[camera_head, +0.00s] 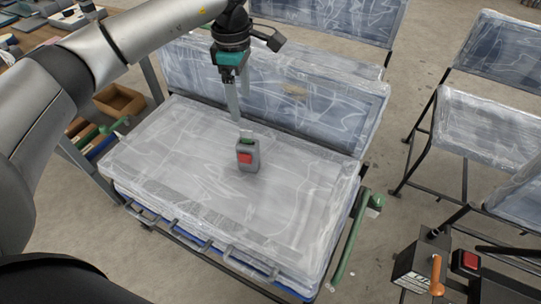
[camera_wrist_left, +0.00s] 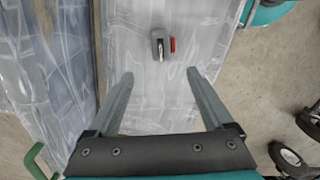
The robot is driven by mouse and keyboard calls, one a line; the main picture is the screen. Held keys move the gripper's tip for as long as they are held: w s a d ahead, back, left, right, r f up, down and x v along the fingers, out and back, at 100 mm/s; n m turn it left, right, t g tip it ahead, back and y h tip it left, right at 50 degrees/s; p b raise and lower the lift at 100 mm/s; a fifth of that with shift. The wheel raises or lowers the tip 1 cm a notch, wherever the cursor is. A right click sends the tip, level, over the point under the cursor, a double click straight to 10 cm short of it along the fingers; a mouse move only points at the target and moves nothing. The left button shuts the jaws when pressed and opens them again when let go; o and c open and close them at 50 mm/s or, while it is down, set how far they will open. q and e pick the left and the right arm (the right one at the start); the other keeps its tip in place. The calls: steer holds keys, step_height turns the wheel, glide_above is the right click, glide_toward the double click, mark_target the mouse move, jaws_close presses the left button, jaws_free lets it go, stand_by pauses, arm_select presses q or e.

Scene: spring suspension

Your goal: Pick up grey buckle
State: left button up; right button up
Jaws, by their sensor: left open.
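The grey buckle (camera_head: 247,154) with a red button stands on a plastic-wrapped seat cushion (camera_head: 190,190) in the head view. In the left wrist view the buckle (camera_wrist_left: 159,46) shows beyond the fingertips, with its red part on the right side. My left gripper (camera_head: 238,105) is above and just behind the buckle in the head view, apart from it. In the left wrist view my left gripper (camera_wrist_left: 160,75) has its two fingers spread wide with nothing between them. My right gripper is not in view.
A wrapped backrest (camera_head: 290,100) rises behind the cushion. A green lever (camera_head: 350,240) stands at the cushion's right side. A cardboard box (camera_head: 119,101) lies at the left, and more wrapped seats (camera_head: 490,125) stand at the right. The cushion around the buckle is clear.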

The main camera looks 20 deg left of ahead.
mark_target(246, 138)
arm_select(q)
steer(key=f+b, duration=0.2)
steer(key=f, duration=0.7)
steer(key=shift+a+b, duration=0.2)
steer(key=shift+b, duration=0.15)
steer(key=shift+s+d+f+b, duration=0.15)
steer(key=shift+f+b, duration=0.1)
steer(key=shift+f, duration=0.35)
steer(key=shift+w+d+f+b, duration=0.15)
steer(key=shift+f+b, duration=0.15)
steer(key=shift+f, duration=0.35)
steer(key=shift+s+d+f+b, duration=0.15)
steer(key=shift+f+b, duration=0.1)
steer(key=shift+f, duration=0.35)
steer(key=shift+f+b, duration=0.4)
steer(key=shift+f, duration=0.75)
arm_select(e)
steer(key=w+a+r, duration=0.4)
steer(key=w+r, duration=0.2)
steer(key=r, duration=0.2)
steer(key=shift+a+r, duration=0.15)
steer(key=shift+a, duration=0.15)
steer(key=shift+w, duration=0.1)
